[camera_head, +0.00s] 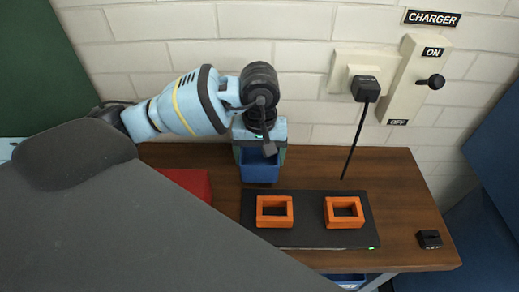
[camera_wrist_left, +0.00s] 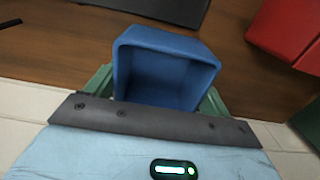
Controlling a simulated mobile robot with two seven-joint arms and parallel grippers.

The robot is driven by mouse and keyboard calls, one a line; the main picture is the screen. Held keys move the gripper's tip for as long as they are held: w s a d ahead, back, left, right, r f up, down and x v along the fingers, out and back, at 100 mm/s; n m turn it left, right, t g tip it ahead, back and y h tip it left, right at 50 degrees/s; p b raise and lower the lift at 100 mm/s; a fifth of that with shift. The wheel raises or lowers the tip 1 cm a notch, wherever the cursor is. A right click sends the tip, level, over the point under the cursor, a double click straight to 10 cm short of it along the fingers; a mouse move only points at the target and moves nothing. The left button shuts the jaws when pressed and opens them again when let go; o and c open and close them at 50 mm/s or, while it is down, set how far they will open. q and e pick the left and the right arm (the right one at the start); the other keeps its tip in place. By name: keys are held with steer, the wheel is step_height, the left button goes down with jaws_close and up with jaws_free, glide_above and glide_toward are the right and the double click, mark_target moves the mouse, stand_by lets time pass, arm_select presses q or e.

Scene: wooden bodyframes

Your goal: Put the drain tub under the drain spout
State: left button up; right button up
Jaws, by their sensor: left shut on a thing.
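The drain tub appears as a blue open tub (camera_head: 259,168) at the back of the wooden table in the head view. It fills the middle of the left wrist view (camera_wrist_left: 165,62), and its inside looks empty. My left gripper (camera_head: 261,152) comes down over it from behind, with green fingers on both sides of the tub. The gripper is shut on the tub. I cannot tell whether the tub touches the table or hangs just above it. I cannot make out a drain spout. My right gripper is not in view.
A black mat (camera_head: 300,237) with two orange frames (camera_head: 274,211) (camera_head: 344,212) lies in front of the tub. A red box (camera_head: 188,182) is to its left. A charger plug (camera_head: 365,88) and lever (camera_head: 433,82) are on the wall. A small black block (camera_head: 429,239) sits right.

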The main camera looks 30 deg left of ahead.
arm_select(q)
steer(key=shift+f, duration=1.05)
steer(key=shift+f, duration=0.2)
steer(key=o, duration=1.8)
step_height(320, 180, up, 12)
steer(key=shift+r, duration=0.1)
